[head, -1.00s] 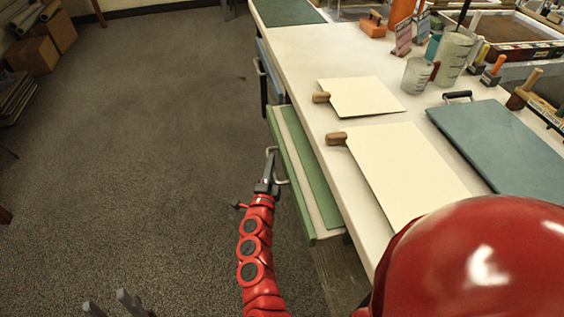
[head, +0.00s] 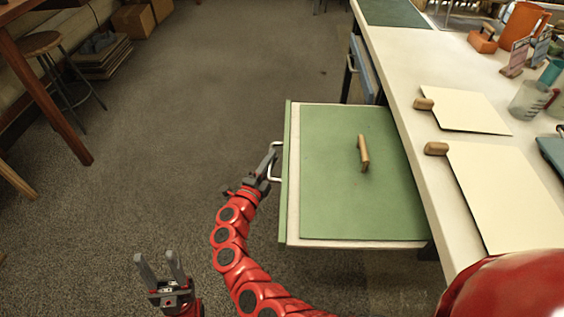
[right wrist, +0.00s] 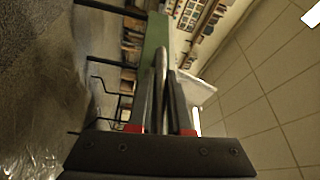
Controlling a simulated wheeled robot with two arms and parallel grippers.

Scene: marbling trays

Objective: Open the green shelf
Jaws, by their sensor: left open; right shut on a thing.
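The green shelf (head: 330,205) is pulled well out from under the white table, its green top fully showing. A small wooden handle-like piece (head: 363,153) lies on it. Its front edge faces left and carries a pale metal handle (head: 274,166). My right gripper (head: 268,163) is shut on that handle, left of the front edge. In the right wrist view the fingers (right wrist: 163,95) close around the handle bar, with the green front behind. My left gripper (head: 162,268) is open and empty at the lower left, over the floor, apart from the shelf.
The white table (head: 440,205) on the right holds cream boards (head: 465,108) with wooden grips, and cups. A blue-fronted shelf (head: 364,68) sits beyond the green one. A stool (head: 40,42) and wooden table leg (head: 55,105) stand at left. The middle floor is clear.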

